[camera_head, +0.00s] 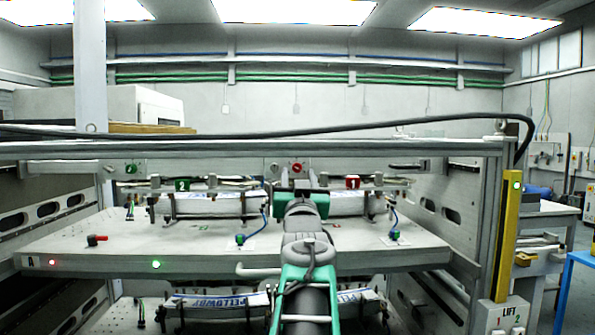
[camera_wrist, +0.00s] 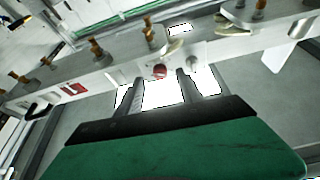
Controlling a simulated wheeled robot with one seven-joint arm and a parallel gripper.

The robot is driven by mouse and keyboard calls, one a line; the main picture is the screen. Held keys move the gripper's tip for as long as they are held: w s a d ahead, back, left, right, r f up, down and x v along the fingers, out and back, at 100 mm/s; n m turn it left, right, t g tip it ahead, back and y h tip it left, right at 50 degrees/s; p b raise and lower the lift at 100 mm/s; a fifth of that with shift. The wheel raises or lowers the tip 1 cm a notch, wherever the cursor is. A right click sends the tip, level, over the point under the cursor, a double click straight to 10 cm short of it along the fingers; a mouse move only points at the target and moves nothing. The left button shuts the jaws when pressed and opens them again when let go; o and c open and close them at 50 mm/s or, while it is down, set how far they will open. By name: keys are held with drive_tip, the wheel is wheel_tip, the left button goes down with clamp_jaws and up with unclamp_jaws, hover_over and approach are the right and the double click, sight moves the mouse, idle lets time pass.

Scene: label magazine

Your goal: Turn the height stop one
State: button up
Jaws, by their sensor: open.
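A small round red knob (camera_wrist: 160,71) sits on the pale rail, between and just beyond my fingertips in the wrist view; I take it to be height stop one, though no label on it is readable. It is also on the upper crossbar in the head view (camera_head: 297,168). My gripper (camera_wrist: 160,77) is open, its two dark fingers apart and pointing at the rail. Contact with the knob cannot be told. A red plate marked 1 (camera_head: 352,182) hangs right of my gripper in the head view and also shows in the wrist view (camera_wrist: 73,89).
A pale round knob (camera_wrist: 193,60) sits close beside the red one. Several brass fittings (camera_wrist: 152,34) line the rail. A green plate marked 2 (camera_head: 182,185) and a green knob (camera_head: 131,168) are to the left. The wide shelf (camera_head: 110,240) lies below my arm.

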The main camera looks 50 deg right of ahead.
sight(297, 167)
drive_tip(key=shift+x, duration=1.05)
clamp_jaws()
